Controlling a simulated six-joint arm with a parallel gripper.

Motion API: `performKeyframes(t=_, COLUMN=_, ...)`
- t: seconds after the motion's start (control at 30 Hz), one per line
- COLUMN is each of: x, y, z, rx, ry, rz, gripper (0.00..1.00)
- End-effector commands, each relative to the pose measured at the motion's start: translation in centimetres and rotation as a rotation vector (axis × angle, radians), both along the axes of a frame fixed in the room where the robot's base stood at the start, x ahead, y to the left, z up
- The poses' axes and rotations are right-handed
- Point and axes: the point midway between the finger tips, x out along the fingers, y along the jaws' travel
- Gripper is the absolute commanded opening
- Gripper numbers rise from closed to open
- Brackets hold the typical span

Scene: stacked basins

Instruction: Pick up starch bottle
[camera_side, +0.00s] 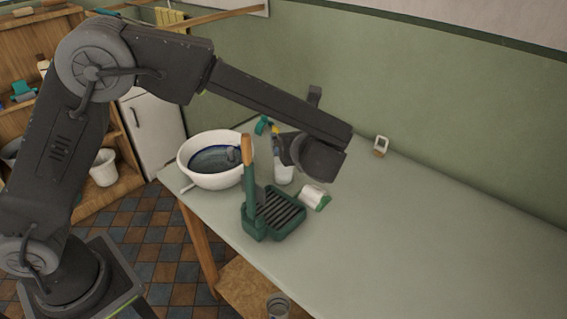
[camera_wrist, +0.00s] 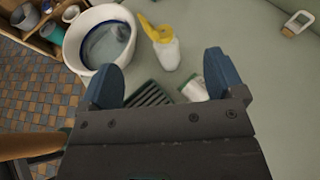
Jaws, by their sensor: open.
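The likely starch bottle is a white bottle with a yellow cap (camera_wrist: 166,54), upright on the table in the wrist view, just beyond and between my fingertips. In the side view the white bottle (camera_side: 283,174) shows partly behind my wrist and the green stand's post. My gripper (camera_wrist: 165,75) is open and empty, with its two blue fingers spread wide apart. In the side view my wrist hangs over the table close to the bottle, and the fingers are mostly hidden.
A white basin (camera_side: 187,160) with blue inside stands left of the bottle. A green stand with a slatted tray (camera_side: 278,212) and a white-and-green item (camera_side: 314,197) sit nearer. A small white-and-brown item (camera_side: 381,146) is by the wall. The table's right side is clear.

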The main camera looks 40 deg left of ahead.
Motion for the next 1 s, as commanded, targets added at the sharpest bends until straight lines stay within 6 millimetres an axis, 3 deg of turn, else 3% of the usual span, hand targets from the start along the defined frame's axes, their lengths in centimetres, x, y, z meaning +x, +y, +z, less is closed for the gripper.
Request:
performKeyframes(t=0.1, x=0.0, y=0.0, z=-4.2, rx=0.003, ry=0.006, rz=0.0, gripper=0.88)
performKeyframes(t=0.23, x=0.0, y=0.0, z=-7.0, rx=0.001, ry=0.001, rz=0.001, gripper=0.88)
performKeyframes(t=0.37, x=0.4, y=0.6, z=-8.2, rx=-0.003, ry=-0.002, rz=0.003, gripper=0.88)
performKeyframes(t=0.73, x=3.8, y=5.5, z=-10.7, rx=-0.002, ry=-0.002, rz=0.004, gripper=0.88)
performKeyframes(t=1.0, x=4.7, y=6.8, z=-11.4, rx=-0.003, ry=-0.002, rz=0.002, gripper=0.88)
